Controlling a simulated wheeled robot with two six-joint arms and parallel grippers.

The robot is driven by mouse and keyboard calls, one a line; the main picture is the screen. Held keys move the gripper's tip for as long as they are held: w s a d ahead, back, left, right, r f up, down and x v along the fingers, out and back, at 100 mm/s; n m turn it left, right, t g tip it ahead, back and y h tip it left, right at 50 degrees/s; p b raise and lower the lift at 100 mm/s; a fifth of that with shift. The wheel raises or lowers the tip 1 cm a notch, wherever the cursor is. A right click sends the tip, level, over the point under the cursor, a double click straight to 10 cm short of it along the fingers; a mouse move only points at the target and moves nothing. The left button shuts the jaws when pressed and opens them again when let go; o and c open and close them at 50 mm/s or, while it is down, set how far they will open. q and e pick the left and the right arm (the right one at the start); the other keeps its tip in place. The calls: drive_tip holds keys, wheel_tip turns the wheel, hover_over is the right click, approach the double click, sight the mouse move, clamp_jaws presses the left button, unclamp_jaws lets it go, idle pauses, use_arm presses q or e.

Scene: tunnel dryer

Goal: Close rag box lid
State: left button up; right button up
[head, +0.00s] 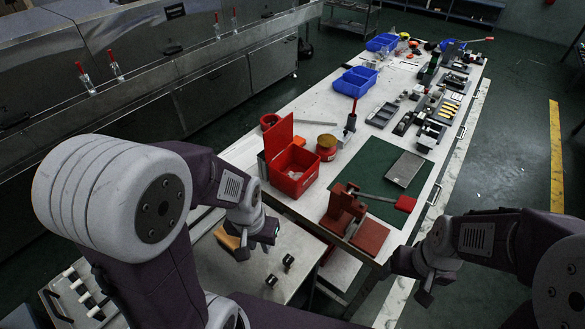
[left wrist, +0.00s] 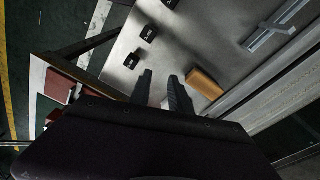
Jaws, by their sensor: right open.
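The red rag box (head: 294,182) stands on the long white table, near its left edge. Its red lid (head: 279,137) is open and stands upright at the box's left side. Some light-coloured contents show inside. My left gripper (head: 257,246) is in front of and below the box, over a lower metal surface and apart from the box. In the left wrist view its two fingers (left wrist: 160,78) are spread with nothing between them. My right gripper (head: 424,287) is open at the lower right, far from the box and beyond the table's front corner.
A green mat (head: 371,173) holds a metal plate (head: 405,169). Blue bins (head: 355,81) are farther back. An orange-brown block (left wrist: 205,84) lies near my left fingers.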

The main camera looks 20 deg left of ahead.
use_arm(q)
drive_tip(key=shift+s+d+r+m+g+h, duration=0.15)
drive_tip(key=shift+s+d+g, duration=0.1)
drive_tip(key=shift+s, duration=0.15)
drive_tip(key=shift+s+d+f+m+g+h, duration=0.15)
drive_tip(key=shift+s+d+g, duration=0.1)
drive_tip(key=shift+s, duration=0.15)
clamp_jaws()
drive_tip(key=w+d+r+n+h, duration=0.1)
drive_tip(key=w+d+r+h, duration=0.65)
drive_tip(key=w+d, duration=0.35)
wheel_tip(320, 180, up, 7)
drive_tip(key=n+t+h+b, duration=0.2)
drive_tip(key=n+t+h, duration=0.4)
drive_tip(key=t, duration=0.6)
hover_over(276, 136)
drive_tip(key=v, duration=0.4)
drive_tip(key=y, duration=0.1)
drive_tip(key=s+a+f+n+t+y, duration=0.4)
drive_tip(key=a+f, duration=0.4)
drive_tip(key=a, duration=0.4)
drive_tip(key=w+d+g+p, duration=0.1)
drive_tip(key=w+d+p, duration=0.2)
drive_tip(key=w+d, duration=0.4)
drive_tip(key=shift+w+d+n, duration=0.3)
drive_tip(key=shift+w+d, duration=0.1)
drive_tip(key=shift+d, duration=1)
